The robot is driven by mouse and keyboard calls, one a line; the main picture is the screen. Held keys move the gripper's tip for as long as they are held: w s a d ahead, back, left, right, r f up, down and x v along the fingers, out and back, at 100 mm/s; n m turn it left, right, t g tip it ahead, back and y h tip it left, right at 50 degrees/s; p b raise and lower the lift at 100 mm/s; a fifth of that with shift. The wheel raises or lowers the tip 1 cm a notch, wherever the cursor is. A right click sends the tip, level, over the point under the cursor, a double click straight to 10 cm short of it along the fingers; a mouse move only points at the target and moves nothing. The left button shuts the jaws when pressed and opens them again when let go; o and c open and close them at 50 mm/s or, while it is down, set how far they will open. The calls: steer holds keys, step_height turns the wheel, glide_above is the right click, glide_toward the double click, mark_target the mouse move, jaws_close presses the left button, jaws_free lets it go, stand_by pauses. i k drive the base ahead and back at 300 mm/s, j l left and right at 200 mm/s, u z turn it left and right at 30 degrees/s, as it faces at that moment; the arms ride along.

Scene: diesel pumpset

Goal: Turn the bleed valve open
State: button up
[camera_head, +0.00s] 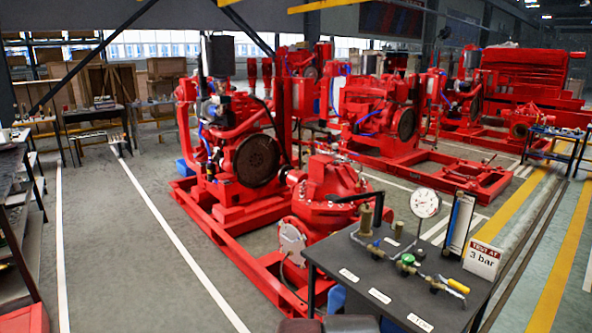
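A black test table (405,275) stands at the lower right. On it, a metal pipe line carries a green round handle (407,259) near its middle and a yellow-handled valve (455,285) at its right end. Small white labels lie along the table's front, too small to read, so I cannot tell which of these is the bleed valve. A white dial gauge (425,203) rises behind the pipe; its reading is too small to make out. A brass body with a black lever (366,218) stands at the left. My gripper is not in view.
A "TEST AT 3 bar" sign (482,260) and an upright tube gauge (458,223) stand at the table's back right. A red pumpset (248,165) is close behind the table. Open grey floor (120,240) lies to the left.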

mark_target(407, 259)
steer(key=i+l+u, duration=0.1)
steer(key=u, duration=0.15)
steer(key=l+z, duration=0.1)
steer(key=l, duration=0.15)
steer(key=k+l, duration=0.2)
steer(key=i+l+u, duration=0.1)
steer(key=i, duration=0.25)
steer(key=i+l, duration=0.25)
steer(key=i, duration=0.15)
steer(key=i+l+u, duration=0.15)
steer(key=i, duration=0.2)
